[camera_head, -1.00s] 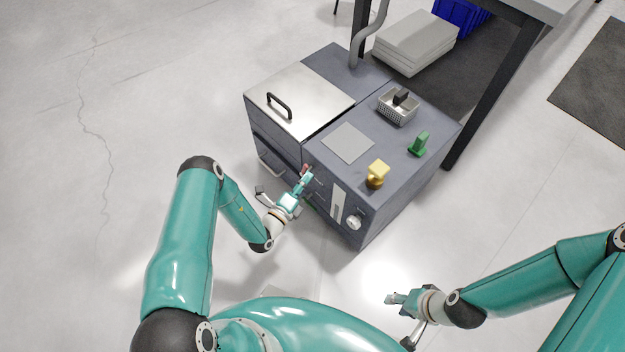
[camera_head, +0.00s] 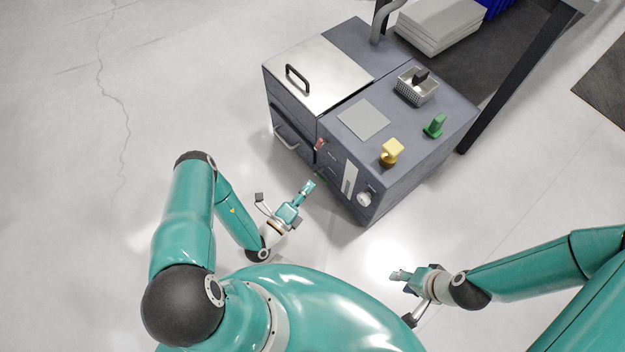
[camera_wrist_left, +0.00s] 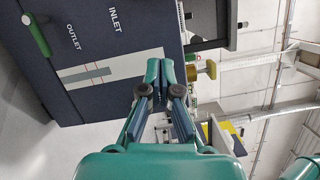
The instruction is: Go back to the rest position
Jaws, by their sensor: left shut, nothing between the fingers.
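My left gripper (camera_head: 308,188) is shut and empty in the head view. It is over the floor in front of the grey machine (camera_head: 340,195), apart from it. In the left wrist view its fingers (camera_wrist_left: 159,75) are together, with the machine's front panel (camera_wrist_left: 100,40) beyond them. That panel carries the words INLET and OUTLET and a green handle (camera_wrist_left: 37,33). My right gripper (camera_head: 396,275) is at the lower right of the head view, over bare floor. It is small there, and whether its fingers are apart is unclear.
On the machine's top are a metal lid (camera_head: 325,70) with a black handle, a wire basket (camera_head: 416,88), a green piece (camera_head: 435,126) and a yellow piece (camera_head: 391,152). A dark table leg (camera_head: 515,85) stands behind right. Floor at left is clear.

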